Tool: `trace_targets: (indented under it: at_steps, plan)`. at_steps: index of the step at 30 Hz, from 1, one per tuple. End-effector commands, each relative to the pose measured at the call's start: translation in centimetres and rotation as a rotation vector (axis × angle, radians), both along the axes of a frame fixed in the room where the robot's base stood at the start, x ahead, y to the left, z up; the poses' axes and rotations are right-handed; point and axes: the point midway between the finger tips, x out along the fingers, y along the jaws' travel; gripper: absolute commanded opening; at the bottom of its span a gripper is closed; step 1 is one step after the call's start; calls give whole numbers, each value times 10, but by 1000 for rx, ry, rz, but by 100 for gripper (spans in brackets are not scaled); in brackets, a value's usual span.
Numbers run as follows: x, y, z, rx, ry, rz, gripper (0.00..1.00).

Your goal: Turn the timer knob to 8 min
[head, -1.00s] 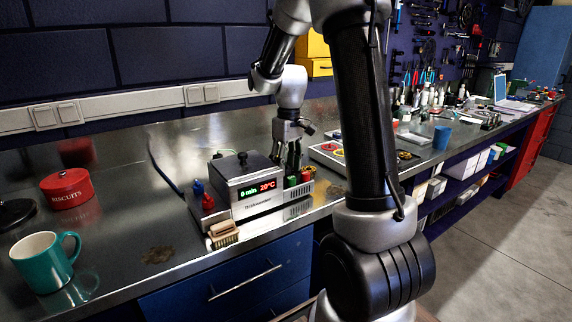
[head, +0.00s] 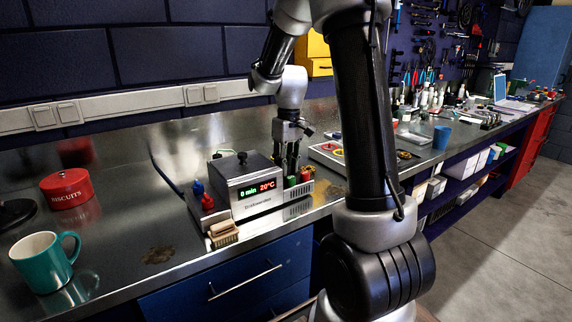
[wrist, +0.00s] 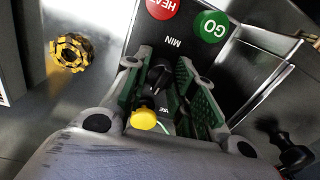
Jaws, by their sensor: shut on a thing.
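The bench device (head: 249,184) is a grey box whose display (head: 257,189) reads "0 min 20°C". My gripper (head: 287,167) points down over its control panel, at the right of the box. In the wrist view, my gripper's green-padded fingers (wrist: 176,92) stand on both sides of the black timer knob (wrist: 158,78), just below the "MIN" label, and are shut on it. A red HEAT button (wrist: 163,7) and a green GO button (wrist: 211,26) lie beyond the knob. A yellow button (wrist: 144,118) sits near the fingers. The knob is hidden in the head view.
A teal mug (head: 44,262) and a red biscuit tin (head: 67,188) are further left. A tray (head: 328,157) lies to the right. A yellow-black ring (wrist: 70,53) lies beside the panel.

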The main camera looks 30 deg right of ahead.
Motion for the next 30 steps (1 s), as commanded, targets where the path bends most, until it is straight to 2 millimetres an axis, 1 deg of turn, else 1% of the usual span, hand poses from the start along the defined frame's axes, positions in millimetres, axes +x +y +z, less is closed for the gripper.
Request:
trace_targets:
  at_steps: [8, 30]
  plan:
    - [-1, 0, 1, -1, -1, -218, 2]
    - [-2, 1, 0, -1, 0, -921, 2]
